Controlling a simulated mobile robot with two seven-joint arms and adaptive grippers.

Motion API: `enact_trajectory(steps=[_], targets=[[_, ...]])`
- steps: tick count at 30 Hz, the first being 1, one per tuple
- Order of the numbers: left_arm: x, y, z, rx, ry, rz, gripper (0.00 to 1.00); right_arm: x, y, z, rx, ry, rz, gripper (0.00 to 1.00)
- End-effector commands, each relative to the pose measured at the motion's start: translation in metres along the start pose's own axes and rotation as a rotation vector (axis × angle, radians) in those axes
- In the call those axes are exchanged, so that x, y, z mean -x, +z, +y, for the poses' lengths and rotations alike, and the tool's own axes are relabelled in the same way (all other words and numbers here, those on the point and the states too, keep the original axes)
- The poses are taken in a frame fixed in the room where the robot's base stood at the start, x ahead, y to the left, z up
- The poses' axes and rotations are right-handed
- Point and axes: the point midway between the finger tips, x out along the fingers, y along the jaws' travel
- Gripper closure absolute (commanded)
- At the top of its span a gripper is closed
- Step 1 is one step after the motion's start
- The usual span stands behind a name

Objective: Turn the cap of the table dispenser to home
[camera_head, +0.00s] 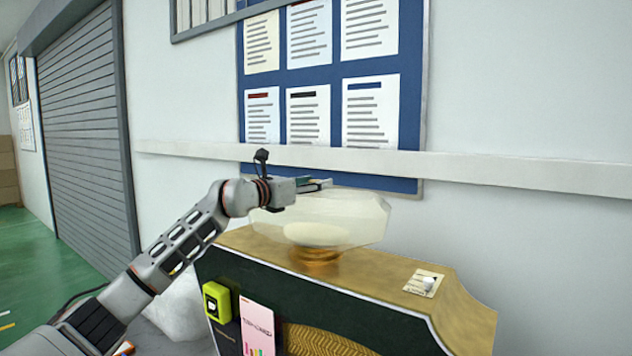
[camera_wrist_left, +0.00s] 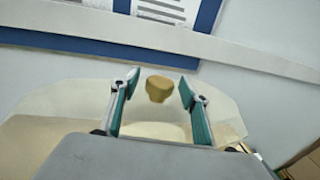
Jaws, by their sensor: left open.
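The table dispenser (camera_head: 345,217) is a wide, clear, faceted vessel on an amber base, standing on a counter. Its gold-brown cap (camera_wrist_left: 159,89) shows in the left wrist view, between and beyond the two teal-padded fingers. The cap is hidden behind my gripper in the head view. My left gripper (camera_head: 318,185) is open, at the top of the vessel; it also shows in the left wrist view (camera_wrist_left: 160,80). A gap shows on each side of the cap, so the fingers look apart from it. My right gripper is in neither view.
A wall rail (camera_head: 480,170) and blue notice board (camera_head: 412,110) stand close behind.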

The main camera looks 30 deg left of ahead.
Motion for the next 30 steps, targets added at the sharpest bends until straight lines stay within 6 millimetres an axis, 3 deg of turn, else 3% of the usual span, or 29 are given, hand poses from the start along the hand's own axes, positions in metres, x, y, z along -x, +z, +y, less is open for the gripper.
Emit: enact_trajectory(steps=[12,17,18,30], targets=[[-0.0088,-0.0005,-0.0004,-0.001,0.000,0.000,0.55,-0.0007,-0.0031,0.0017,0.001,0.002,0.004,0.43],[-0.0086,-0.0005,-0.0004,-0.001,0.000,0.001,0.96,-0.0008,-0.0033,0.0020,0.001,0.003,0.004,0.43],[-0.0086,-0.0005,-0.0003,-0.001,0.000,0.000,1.00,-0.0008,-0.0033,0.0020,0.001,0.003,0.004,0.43],[-0.0094,-0.0027,-0.0004,0.000,-0.063,0.014,1.00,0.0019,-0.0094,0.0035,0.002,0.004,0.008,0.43]])
